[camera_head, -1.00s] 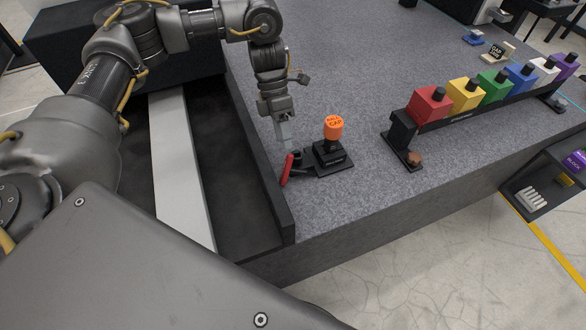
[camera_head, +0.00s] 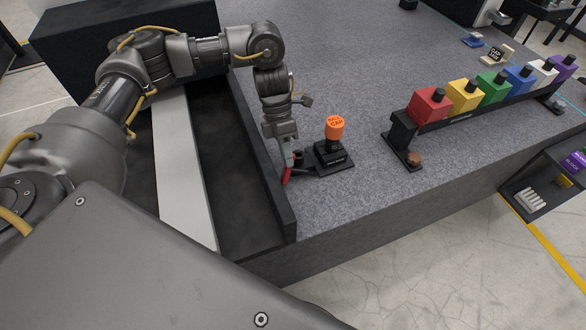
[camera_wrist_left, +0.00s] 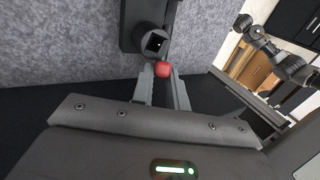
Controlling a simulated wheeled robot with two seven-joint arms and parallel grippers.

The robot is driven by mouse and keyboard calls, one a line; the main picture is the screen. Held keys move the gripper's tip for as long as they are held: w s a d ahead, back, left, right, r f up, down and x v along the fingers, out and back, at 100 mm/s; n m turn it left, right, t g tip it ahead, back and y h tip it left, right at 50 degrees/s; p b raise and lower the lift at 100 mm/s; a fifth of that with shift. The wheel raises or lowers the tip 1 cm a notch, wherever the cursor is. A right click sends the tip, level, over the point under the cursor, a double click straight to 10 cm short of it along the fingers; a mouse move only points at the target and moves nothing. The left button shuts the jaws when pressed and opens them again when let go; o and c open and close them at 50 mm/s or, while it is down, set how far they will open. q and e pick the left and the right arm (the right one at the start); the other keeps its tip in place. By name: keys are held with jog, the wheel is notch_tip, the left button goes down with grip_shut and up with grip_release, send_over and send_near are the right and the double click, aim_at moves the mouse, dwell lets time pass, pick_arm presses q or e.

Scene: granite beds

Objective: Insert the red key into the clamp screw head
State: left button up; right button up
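The red key (camera_head: 287,176) leans at the left end of a black fixture, close to the bed's edge. Its red end (camera_wrist_left: 162,69) shows between the finger tips in the left wrist view. My left gripper (camera_head: 288,158) points down over the key. Its two fingers look apart, one on each side of the red end; contact is not clear. The clamp screw head (camera_wrist_left: 155,43), dark and round with a square socket, is just beyond the fingertips, and its dark post (camera_head: 298,158) shows beside the gripper in the head view. My right gripper is not in view.
An orange cap (camera_head: 334,128) stands on the black fixture's base (camera_head: 338,166), right of the gripper. A rack (camera_head: 455,121) holds several coloured blocks farther right. A dark raised edge (camera_head: 270,190) borders the grey bed on the left. Grey surface behind the fixture is clear.

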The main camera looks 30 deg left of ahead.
aim_at(306, 173)
pick_arm(q)
grip_shut()
